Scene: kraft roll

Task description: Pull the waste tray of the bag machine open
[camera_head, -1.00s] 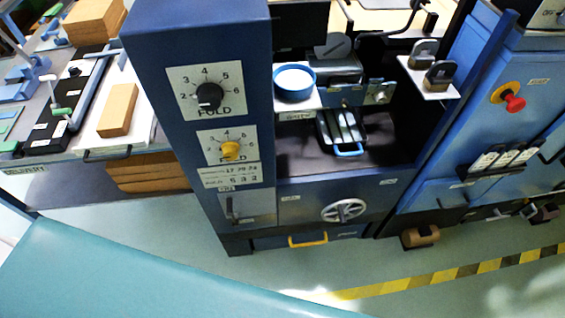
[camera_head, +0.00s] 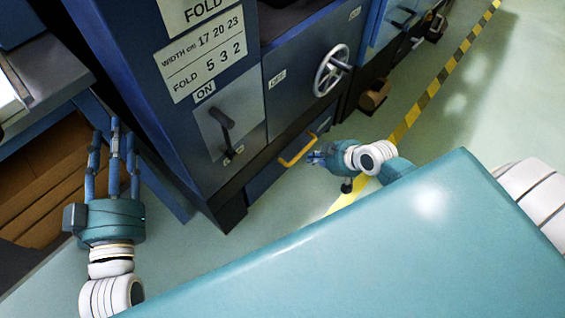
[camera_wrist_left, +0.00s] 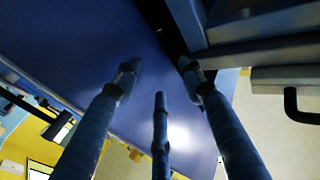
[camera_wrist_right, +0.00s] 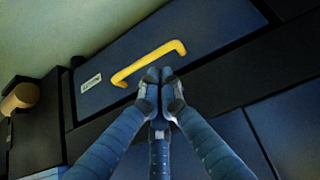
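The waste tray (camera_head: 268,177) is a dark blue drawer front low on the bag machine (camera_head: 190,120), with a yellow bar handle (camera_head: 298,151). It appears closed, flush with the machine base. In the right wrist view, the tray front (camera_wrist_right: 97,92) and the whole yellow handle (camera_wrist_right: 150,61) show. My right gripper (camera_head: 312,157) is just beside the handle; its fingertips (camera_wrist_right: 160,80) are drawn together, with nothing visible between them. The handle bar passes just beyond the tips; I cannot tell whether they touch. My left gripper (camera_head: 114,132) is open and empty, left of the machine.
Above the tray are a grey handwheel (camera_head: 331,70) and a black lever (camera_head: 222,125) on the machine front. A brown roll (camera_head: 375,94) lies near the floor. A yellow-black stripe (camera_head: 420,105) crosses the floor. Brown stacked boards (camera_head: 45,180) stand at left.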

